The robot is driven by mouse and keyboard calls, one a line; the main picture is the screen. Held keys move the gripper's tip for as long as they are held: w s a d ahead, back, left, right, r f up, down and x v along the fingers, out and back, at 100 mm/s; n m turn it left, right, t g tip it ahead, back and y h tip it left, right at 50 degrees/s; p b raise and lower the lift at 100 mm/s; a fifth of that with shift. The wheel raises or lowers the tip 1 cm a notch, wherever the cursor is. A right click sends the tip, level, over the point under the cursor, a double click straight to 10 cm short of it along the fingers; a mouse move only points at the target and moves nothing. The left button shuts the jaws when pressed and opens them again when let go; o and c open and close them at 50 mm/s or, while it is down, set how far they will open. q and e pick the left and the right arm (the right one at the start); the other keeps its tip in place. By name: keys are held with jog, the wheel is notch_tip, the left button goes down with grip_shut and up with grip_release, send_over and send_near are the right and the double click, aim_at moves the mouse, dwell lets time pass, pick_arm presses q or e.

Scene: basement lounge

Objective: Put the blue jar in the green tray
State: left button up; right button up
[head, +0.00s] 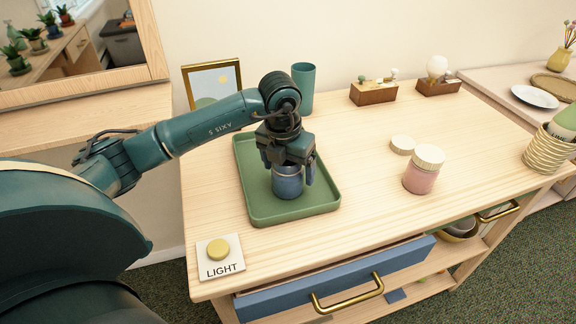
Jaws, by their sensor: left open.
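The blue jar (288,184) stands upright in the green tray (268,218), near its middle. No lid can be made out on it, as the gripper covers its top. My left gripper (289,174) reaches down over the jar from above, with its fingers at the jar's sides. The jaws are open, and I cannot tell whether a finger touches the jar. My right gripper is not in view.
A pink jar (421,173) with a wooden lid and a loose round lid (403,144) stand right of the tray. A teal cup (302,88) and picture frame (212,82) stand behind. A light button (218,250) is at front left. The blue drawer (335,280) sticks out below.

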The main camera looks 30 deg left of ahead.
pick_arm(q)
jog(key=shift+r, duration=0.1)
notch_tip(320, 180, up, 12)
jog(key=s, duration=0.1)
jog(key=shift+s, duration=0.4)
jog(key=shift+d, duration=0.1)
dwell(0.4)
